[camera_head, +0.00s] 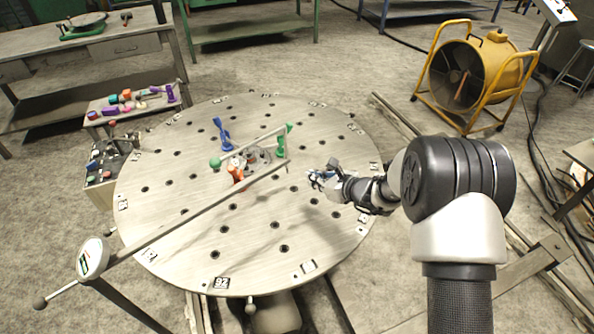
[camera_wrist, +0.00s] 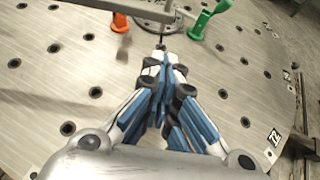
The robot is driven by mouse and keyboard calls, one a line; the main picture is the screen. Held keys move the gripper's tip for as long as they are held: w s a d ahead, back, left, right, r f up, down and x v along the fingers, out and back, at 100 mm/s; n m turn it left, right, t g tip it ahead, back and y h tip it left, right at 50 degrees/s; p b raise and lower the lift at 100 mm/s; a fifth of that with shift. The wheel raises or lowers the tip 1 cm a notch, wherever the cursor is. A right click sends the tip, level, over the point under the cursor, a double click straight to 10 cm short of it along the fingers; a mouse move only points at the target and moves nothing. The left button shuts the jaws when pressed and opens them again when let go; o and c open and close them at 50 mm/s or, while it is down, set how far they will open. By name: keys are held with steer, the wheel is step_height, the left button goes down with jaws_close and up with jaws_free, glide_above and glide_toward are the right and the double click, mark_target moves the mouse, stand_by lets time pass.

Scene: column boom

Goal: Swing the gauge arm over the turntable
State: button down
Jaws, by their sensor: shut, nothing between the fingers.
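The gauge arm (camera_head: 190,212) is a long thin grey rod. It runs from a round white dial (camera_head: 92,258) at the turntable's left front edge, across the plate toward the clamps at its middle. A dark ball (camera_head: 39,303) ends its other side. The turntable (camera_head: 190,258) is a wide round metal plate with holes and number labels. My gripper (camera_head: 318,178) is shut and empty, low over the right half of the plate, right of the rod's far end. In the wrist view my fingertips (camera_wrist: 163,68) are together; a grey bar (camera_wrist: 100,6) crosses the top left, apparently the rod.
Blue (camera_head: 223,133), green (camera_head: 281,146) and orange (camera_head: 236,172) clamps stand around a round metal part (camera_head: 255,158) mid-plate. A yellow fan (camera_head: 470,75) stands back right. A bench with coloured parts (camera_head: 130,100) is at left. The plate's front is mostly clear.

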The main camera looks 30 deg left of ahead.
steer(key=w+a+f+b, duration=0.1)
steer(key=w+a+f, duration=0.1)
steer(key=a, duration=0.6)
steer(key=shift+w+f, duration=0.2)
steer(key=shift+w, duration=0.2)
steer(key=w+a, duration=0.3)
steer(key=a, duration=0.4)
steer(key=shift+a, duration=0.35)
steer(key=shift+d, duration=0.1)
